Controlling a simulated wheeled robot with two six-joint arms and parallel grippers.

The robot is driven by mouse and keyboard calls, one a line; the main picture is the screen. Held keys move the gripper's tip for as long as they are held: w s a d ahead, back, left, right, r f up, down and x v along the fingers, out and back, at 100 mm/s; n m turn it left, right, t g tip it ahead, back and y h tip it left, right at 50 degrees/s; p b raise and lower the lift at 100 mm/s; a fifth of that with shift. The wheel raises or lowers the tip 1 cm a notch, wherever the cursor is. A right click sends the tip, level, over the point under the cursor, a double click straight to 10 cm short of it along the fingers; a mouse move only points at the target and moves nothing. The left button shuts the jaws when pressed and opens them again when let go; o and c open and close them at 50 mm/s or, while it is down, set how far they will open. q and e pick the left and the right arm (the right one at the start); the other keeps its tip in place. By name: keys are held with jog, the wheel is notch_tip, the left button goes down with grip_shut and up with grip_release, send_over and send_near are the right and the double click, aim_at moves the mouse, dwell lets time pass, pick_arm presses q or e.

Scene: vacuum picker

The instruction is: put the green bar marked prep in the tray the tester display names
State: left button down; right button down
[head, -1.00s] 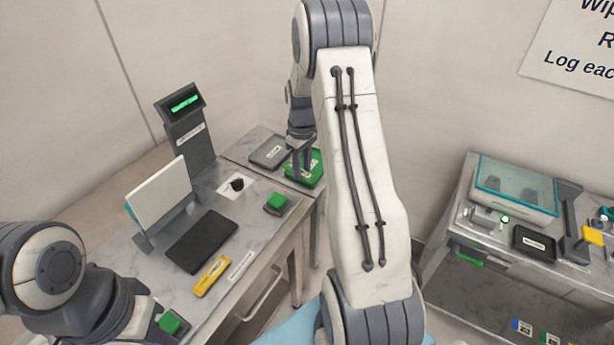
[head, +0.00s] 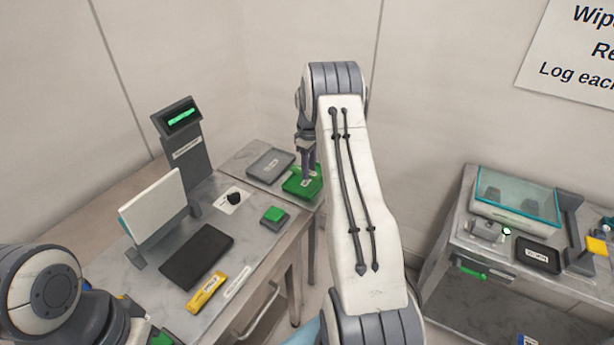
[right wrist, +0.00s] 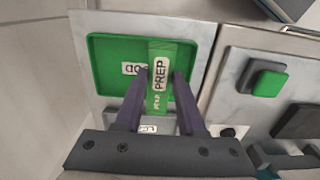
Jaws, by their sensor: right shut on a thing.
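My right gripper (head: 309,176) is shut on a green bar (right wrist: 159,75), whose white label reads PREP in the right wrist view. The bar is over the green tray (right wrist: 107,52); I cannot tell whether it touches the tray floor. In the head view the bar does not stand out from the green tray (head: 292,188). The tray's label is partly covered by the bar. The tester display (head: 182,117) glows with green text too small to read. A grey tray (head: 268,163) sits beside the green one. My left arm shows at lower left, but its gripper fingers do not.
On the near bench are a green button box (head: 274,214), a black mat (head: 196,257), a yellow bar (head: 205,293) and a white panel (head: 153,208). A second bench at right holds a clear-lidded case (head: 516,196) and a black tray (head: 538,256).

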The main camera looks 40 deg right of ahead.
aim_at(307, 186)
jog(key=shift+w+a+f, duration=0.25)
jog(key=shift+w+f, duration=0.05)
jog(key=shift+f, duration=0.1)
notch_tip(307, 186, down, 3)
jog(key=shift+f+p, duration=0.15)
jog(key=shift+p, duration=0.4)
jog(key=shift+f, duration=0.25)
jog(key=c, duration=0.5)
grip_release()
jog(key=shift+f, duration=0.1)
jog(key=shift+r, duration=0.25)
notch_tip(307, 186, up, 11)
jog(key=shift+r+b, duration=0.1)
jog(key=shift+b, duration=0.9)
jog(key=shift+r, duration=0.35)
